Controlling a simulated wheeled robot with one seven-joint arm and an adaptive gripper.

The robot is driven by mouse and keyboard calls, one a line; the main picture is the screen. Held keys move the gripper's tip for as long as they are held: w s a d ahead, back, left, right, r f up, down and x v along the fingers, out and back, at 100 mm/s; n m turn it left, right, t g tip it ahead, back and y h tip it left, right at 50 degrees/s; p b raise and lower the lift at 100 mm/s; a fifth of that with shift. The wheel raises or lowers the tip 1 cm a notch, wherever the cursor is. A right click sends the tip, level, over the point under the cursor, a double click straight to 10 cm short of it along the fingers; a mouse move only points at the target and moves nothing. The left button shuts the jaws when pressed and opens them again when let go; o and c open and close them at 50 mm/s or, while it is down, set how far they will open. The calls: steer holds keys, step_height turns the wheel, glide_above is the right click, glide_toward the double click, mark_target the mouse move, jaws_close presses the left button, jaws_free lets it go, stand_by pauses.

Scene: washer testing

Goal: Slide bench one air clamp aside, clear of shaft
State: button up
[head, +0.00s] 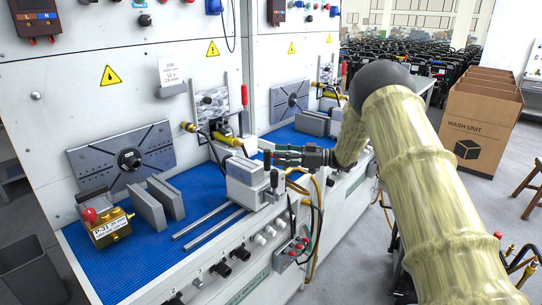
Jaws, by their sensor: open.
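The air clamp (243,182) of the near bench looks like a pale grey block at the right end of two parallel metal rails (208,223). Small dark upright parts stand at its right side. The shaft (130,159) shows as a dark round hub in the middle of a slotted grey plate (158,145) on the back wall. The clamp is well to the right of this hub. My gripper (270,156) is open, pointing left just above and behind the clamp's right side. Its fingertips are small here, and I cannot tell whether they touch anything.
A brass block (108,228) with a red knob and two grey plates (158,203) stand on the blue mat (150,255). A yellow fitting (229,140) is behind the clamp. Cables and hoses (316,225) hang at the bench front. A cardboard box (480,125) stands right.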

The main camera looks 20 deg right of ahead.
steer(key=v, duration=0.7)
